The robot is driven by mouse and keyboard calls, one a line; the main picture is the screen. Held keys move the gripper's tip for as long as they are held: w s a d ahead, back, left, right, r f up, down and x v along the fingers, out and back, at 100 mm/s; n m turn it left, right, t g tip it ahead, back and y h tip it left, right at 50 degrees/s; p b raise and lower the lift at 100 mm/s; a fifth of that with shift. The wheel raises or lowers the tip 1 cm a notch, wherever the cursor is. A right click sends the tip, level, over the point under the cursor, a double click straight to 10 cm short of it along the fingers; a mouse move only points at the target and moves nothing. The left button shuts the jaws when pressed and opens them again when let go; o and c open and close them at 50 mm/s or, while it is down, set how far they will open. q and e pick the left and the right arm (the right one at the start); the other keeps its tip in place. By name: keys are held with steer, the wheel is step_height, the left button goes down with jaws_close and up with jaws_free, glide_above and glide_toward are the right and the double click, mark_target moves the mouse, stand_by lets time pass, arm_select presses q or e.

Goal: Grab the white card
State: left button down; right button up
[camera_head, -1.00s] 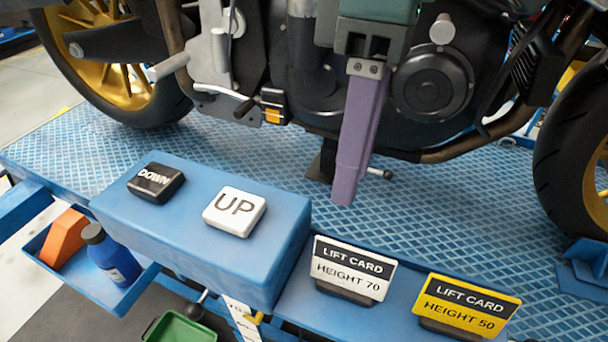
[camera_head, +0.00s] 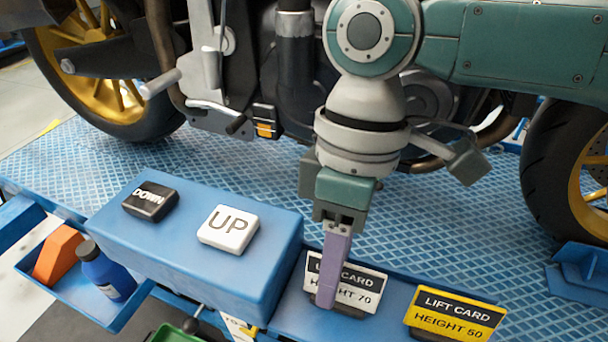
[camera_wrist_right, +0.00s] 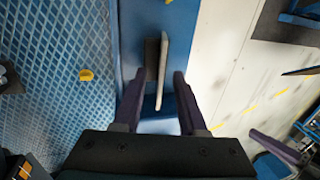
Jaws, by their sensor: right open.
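The white lift card (camera_head: 362,285), marked "HEIGHT 70", stands in a dark holder on the blue ledge in the head view. My right gripper (camera_head: 327,301) points down at it, and a purple finger covers part of the card's left half. In the right wrist view the card (camera_wrist_right: 164,65) shows edge-on between the two spread fingers of the right gripper (camera_wrist_right: 159,76). The jaws are open, with a gap on both sides of the card in that view. The lower part of the card is hidden in the head view. My left gripper is not in view.
The yellow lift card (camera_head: 455,313) stands to the right on the same ledge. A blue box with the UP button (camera_head: 228,229) and DOWN button (camera_head: 150,200) rises to the left. The motorcycle's wheel (camera_head: 570,180) and lift deck (camera_head: 465,220) lie behind.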

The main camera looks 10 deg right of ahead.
jaws_close()
steer(key=shift+r, duration=0.15)
stand_by(0.6)
